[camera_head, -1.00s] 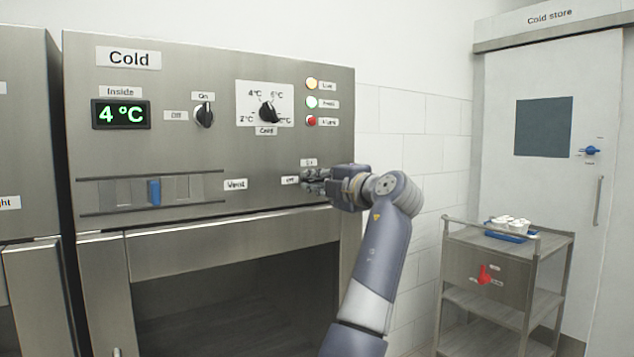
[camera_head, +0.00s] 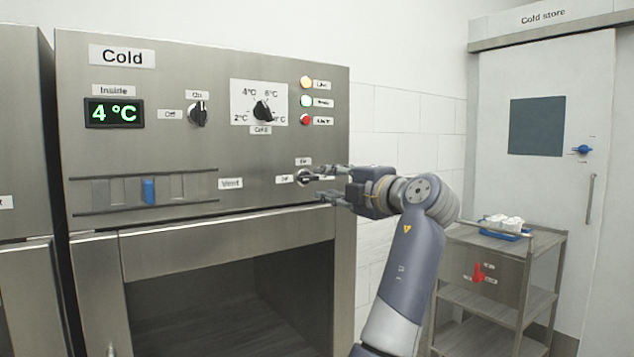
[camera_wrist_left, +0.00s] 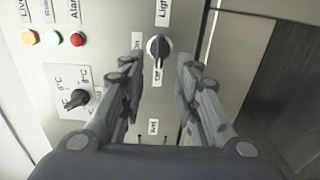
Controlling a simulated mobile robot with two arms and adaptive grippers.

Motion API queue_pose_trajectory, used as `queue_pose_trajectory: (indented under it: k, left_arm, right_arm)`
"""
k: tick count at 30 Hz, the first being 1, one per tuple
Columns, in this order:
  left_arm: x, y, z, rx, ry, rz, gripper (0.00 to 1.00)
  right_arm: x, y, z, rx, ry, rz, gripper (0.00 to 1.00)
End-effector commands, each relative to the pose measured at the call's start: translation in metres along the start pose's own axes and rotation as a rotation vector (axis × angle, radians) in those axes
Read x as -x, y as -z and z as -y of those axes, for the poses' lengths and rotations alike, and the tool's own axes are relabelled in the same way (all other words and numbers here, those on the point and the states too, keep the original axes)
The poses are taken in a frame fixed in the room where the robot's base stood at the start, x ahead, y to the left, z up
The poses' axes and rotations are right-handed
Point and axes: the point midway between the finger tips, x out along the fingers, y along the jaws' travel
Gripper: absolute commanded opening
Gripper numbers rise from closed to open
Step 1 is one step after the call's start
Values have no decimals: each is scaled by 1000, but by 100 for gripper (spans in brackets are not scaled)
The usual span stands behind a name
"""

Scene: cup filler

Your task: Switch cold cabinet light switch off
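The cold cabinet (camera_head: 200,240) fills the left and middle of the head view. Its light switch (camera_head: 304,177) is a small round knob at the panel's right, with an On label above and an Off label (camera_head: 284,179) to its left. In the left wrist view the knob (camera_wrist_left: 158,47) shows fully, beside its Light label (camera_wrist_left: 163,12); its dark handle seems to lie along the line to the Off label (camera_wrist_left: 157,72). My left gripper (camera_head: 325,184) is open and empty, just off the panel; its fingers (camera_wrist_left: 158,75) lie either side of the knob, apart from it.
A thermostat dial (camera_head: 263,110), an On/Off knob (camera_head: 198,114), a blue vent slider (camera_head: 149,191) and indicator lamps (camera_head: 306,101) share the panel. A trolley (camera_head: 500,290) with a blue tray (camera_head: 512,236) stands at right, before the cold store door (camera_head: 560,200).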

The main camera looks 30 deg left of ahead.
Motion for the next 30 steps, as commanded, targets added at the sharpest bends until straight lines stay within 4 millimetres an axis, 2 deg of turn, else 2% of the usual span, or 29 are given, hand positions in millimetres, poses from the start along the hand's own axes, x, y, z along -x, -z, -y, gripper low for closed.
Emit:
queue_pose_trajectory:
  k: [3, 10, 26, 28, 30]
  left_arm:
    - [23, -1, 1, 1, 1, 3, 30]
    - [45, 0, 1, 1, 1, 0, 30]
    - [47, 0, 1, -1, 2, 0, 30]
    - [46, -4, 6, -22, 3, 7, 30]
    - [42, -14, 22, -81, 8, 27, 30]
  right_arm:
    - [0, 0, 0, 0, 1, 0, 60]
    - [0, 0, 1, 0, 1, 0, 60]
    - [0, 0, 1, 0, 1, 0, 60]
    - [0, 0, 1, -1, 1, 0, 60]
    - [0, 0, 1, -1, 1, 0, 60]
